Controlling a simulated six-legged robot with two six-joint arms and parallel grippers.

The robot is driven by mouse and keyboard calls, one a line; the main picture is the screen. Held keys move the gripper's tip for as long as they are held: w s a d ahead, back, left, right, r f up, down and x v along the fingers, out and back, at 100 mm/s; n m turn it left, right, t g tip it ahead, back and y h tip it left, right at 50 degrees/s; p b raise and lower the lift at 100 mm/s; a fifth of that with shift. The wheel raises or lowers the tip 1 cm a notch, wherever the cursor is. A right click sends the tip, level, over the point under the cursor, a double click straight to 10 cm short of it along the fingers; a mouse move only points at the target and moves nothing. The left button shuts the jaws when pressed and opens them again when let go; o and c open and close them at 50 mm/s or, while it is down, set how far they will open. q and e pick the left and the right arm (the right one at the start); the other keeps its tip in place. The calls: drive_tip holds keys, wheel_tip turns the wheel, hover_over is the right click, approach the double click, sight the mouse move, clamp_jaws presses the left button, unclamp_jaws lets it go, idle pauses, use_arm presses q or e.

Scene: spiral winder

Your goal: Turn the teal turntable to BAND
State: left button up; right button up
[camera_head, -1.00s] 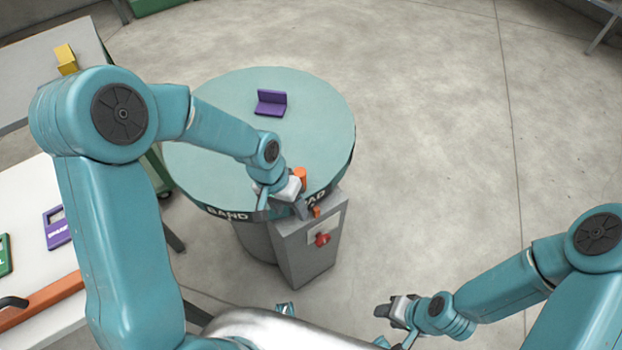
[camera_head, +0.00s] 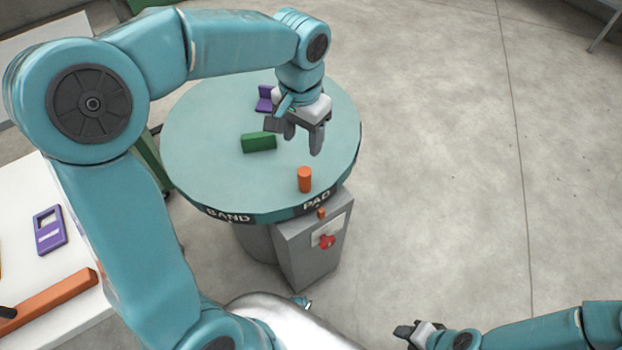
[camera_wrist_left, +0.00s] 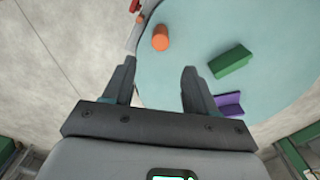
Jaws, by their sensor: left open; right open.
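The teal turntable (camera_head: 205,155) is a round disc on a grey pedestal. Its front rim carries the labels BAND (camera_head: 228,216) and PAD (camera_head: 317,199), with PAD by the small orange pointer (camera_head: 321,212) on the grey box. An orange peg (camera_head: 304,179) stands on the disc near the front rim; it also shows in the left wrist view (camera_wrist_left: 160,38). My left gripper (camera_head: 302,138) is open and empty above the disc, pointing down, behind the peg. My right gripper (camera_head: 403,331) is open at the lower right, away from the turntable.
A green block (camera_head: 259,142) and a purple angled piece (camera_head: 265,98) lie on the disc. A red knob (camera_head: 324,242) is on the pedestal box (camera_head: 310,255). A white table (camera_head: 60,265) at left holds a purple frame (camera_head: 50,231) and an orange bar (camera_head: 50,303). Floor to the right is clear.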

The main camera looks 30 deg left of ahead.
sight(304, 181)
use_arm(q)
wheel_tip(304, 181, down, 16)
drive_tip(key=b, duration=0.3)
drive_tip(key=shift+s+f, duration=0.1)
drive_tip(key=shift+a, duration=0.1)
clamp_jaws()
